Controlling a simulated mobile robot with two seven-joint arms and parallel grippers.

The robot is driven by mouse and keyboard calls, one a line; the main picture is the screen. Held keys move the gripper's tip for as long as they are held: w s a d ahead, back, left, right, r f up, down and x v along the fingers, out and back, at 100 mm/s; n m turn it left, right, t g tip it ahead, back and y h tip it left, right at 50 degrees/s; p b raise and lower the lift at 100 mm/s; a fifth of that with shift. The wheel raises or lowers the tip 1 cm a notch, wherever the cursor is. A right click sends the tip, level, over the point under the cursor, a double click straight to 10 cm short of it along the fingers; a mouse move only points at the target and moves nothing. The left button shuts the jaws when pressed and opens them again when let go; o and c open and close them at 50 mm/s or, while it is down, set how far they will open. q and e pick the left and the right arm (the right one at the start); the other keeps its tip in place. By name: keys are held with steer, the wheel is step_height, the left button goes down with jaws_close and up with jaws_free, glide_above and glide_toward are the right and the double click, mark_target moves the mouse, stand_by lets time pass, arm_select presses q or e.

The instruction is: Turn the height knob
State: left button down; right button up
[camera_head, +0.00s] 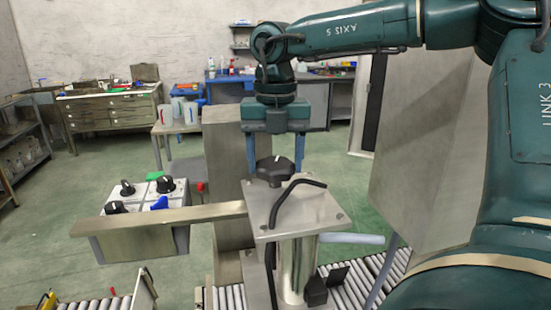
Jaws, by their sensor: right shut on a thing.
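The height knob (273,172) is a black, star-shaped knob with a white mark on top. It sits at the back of a square steel plate (318,212) on a shiny column. My right gripper (275,162) comes down from above, with one blue finger on each side of the knob, and is shut on it. The inner faces of the fingers are hard to see. My left gripper is not in view.
A steel bar (165,219) runs left from the plate, near a white control box (172,190) with several black knobs. Roller conveyors (345,282) lie below.

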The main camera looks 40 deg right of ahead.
steer(key=n, duration=0.5)
steer(key=shift+n, duration=0.3)
steer(key=n, duration=0.5)
steer(key=shift+n+p, duration=0.3)
steer(key=shift+p, duration=0.1)
steer(key=n+p, duration=0.1)
steer(key=n, duration=0.5)
steer(key=n+p, duration=0.1)
steer(key=n, duration=0.4)
steer(key=shift+n, duration=0.3)
steer(key=n+p, duration=0.1)
steer(key=n, duration=0.5)
steer(key=shift+r, duration=0.1)
steer(key=n, duration=0.5)
steer(key=shift+n+p, duration=0.35)
steer(key=shift+n, duration=0.05)
steer(key=n, duration=1)
steer(key=shift+n, duration=0.4)
